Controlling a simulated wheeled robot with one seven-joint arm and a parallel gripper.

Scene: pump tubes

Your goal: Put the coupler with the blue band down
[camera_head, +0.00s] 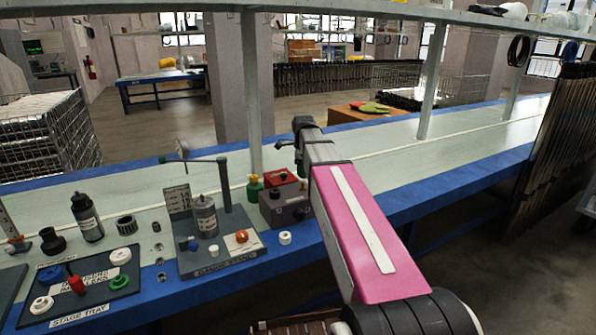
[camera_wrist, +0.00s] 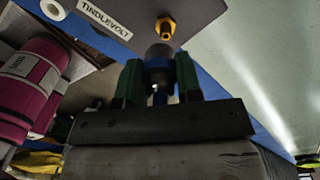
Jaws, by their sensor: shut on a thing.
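My gripper (camera_wrist: 158,82) shows in the wrist view with its two green fingers shut on a small dark round part. This part looks like the coupler (camera_wrist: 158,54), with a blue stretch low between the fingers. The fingers hide much of it. Its top end lies close to a brass fitting (camera_wrist: 166,27) on a dark panel marked TINDLEVOLT (camera_wrist: 193,13); I cannot tell whether they touch. In the head view my arm runs out over the bench, and the fingers and the held part cannot be made out there.
A grey and red box (camera_head: 286,212) stands on the bench beside my arm. A stage tray (camera_head: 62,310) holds several coloured rings. The bench right of my arm is clear. A shelf post (camera_head: 252,100) rises behind.

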